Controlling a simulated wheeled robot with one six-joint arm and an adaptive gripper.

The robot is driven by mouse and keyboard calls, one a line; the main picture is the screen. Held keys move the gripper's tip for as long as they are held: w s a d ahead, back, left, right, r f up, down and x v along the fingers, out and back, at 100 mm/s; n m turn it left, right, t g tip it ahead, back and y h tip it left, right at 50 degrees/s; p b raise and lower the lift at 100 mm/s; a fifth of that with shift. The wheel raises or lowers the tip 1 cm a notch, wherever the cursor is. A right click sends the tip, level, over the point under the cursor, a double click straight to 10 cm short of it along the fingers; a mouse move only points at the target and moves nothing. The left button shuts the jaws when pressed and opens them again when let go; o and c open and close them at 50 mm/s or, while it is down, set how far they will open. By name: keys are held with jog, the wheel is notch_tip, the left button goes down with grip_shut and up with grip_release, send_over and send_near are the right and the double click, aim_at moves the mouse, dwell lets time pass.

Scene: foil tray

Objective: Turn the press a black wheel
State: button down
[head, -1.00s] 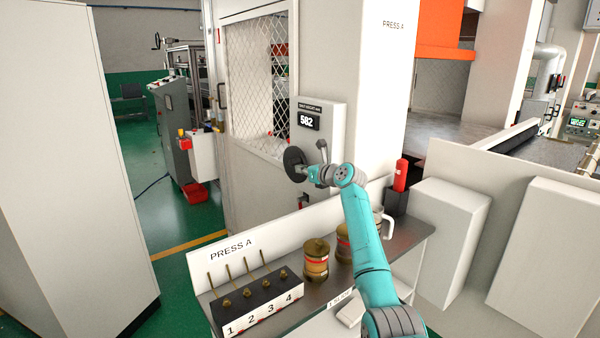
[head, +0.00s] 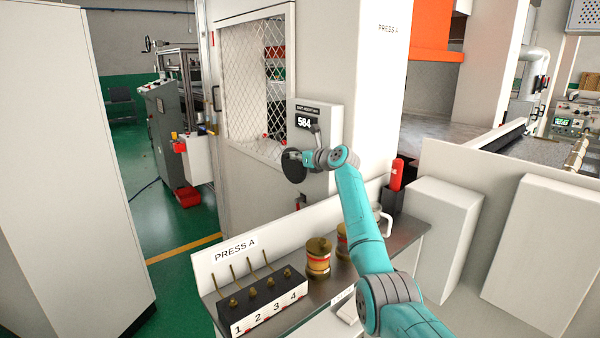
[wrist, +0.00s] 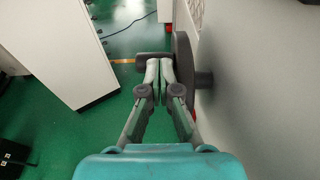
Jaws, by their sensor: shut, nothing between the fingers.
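The black wheel (head: 291,168) sits on the side of the press below a display (head: 305,122) that appears to read 584. In the wrist view the wheel (wrist: 182,48) shows edge-on at the grey press wall, with a dark handle (wrist: 146,57) sticking out to the left. My gripper (wrist: 160,66) is shut and empty, its fingertips beside the wheel's face and close against the handle. I cannot tell whether they touch. In the head view my gripper (head: 297,156) is small and partly merges with the wheel.
A shelf (head: 331,280) below holds a black numbered block (head: 262,299), brass-coloured canisters (head: 318,258) and a white mug (head: 383,222). A red cylinder (head: 397,174) stands at its right. A tall pale cabinet (head: 75,150) is at left. Green floor lies open between cabinet and press.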

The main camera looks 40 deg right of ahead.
jog(key=shift+w+r, duration=0.45)
jog(key=shift+w, duration=0.3)
jog(key=shift+r, duration=0.1)
